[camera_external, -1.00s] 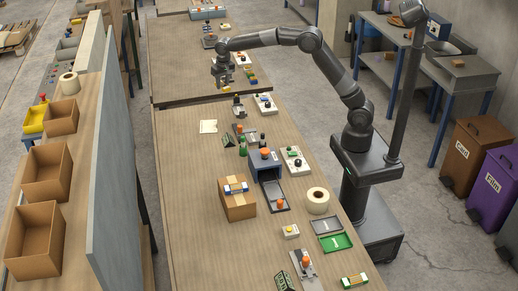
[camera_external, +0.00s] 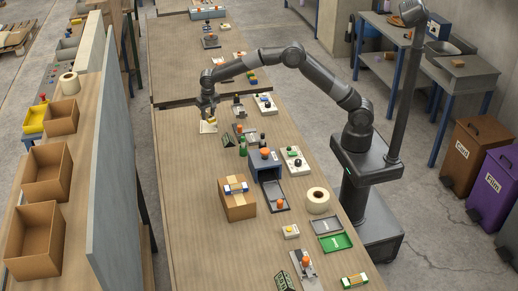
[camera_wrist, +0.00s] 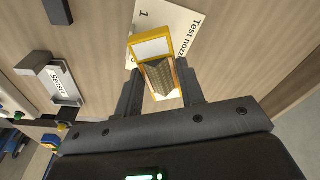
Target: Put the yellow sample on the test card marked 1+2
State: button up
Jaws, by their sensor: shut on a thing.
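The yellow sample (camera_wrist: 150,47) is a small block with a yellow rim and a white face. My gripper (camera_wrist: 160,85) is shut on it, one dark finger on each side. The pale test card (camera_wrist: 185,22) lies just beyond and beneath the sample in the wrist view. I read a "1" and "Test nozz..." on it; the sample covers part of it. In the external view my gripper (camera_external: 208,112) is low over the card (camera_external: 208,128), at the left part of the table. I cannot tell whether the sample touches the card.
A grey labelled holder (camera_wrist: 65,85) stands left of my gripper in the wrist view. A dark block (camera_wrist: 57,12) is at the top left. In the external view a blue-grey box (camera_external: 266,164) and a cardboard box (camera_external: 237,206) stand nearer. The table's left strip (camera_external: 185,190) is clear.

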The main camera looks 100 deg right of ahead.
aim_at(208, 116)
jog(key=shift+w+f, duration=0.1)
jog(key=shift+f, duration=1.95)
jog(key=o, duration=0.7)
jog(key=shift+f, duration=0.15)
